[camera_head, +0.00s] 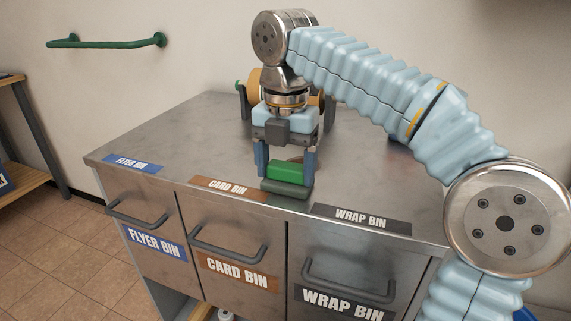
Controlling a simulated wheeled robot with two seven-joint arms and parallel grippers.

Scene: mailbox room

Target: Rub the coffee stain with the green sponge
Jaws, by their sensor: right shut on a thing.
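A green sponge (287,172) with a darker green lower layer sits at the front of the metal counter top, near the card bin label. My right gripper (287,168) points down from above and is shut on the sponge, with one finger at each side. The sponge appears to be at the counter surface; whether it presses on it I cannot tell. No coffee stain shows; the sponge and gripper hide the counter just under and behind them. My left gripper is not in view.
The metal counter (160,135) has clear room to the left. An orange roll on a stand (252,90) is behind my gripper. Drawers with handles (228,247) face the front. A green wall rail (105,43) and a wooden shelf (30,187) are at the left.

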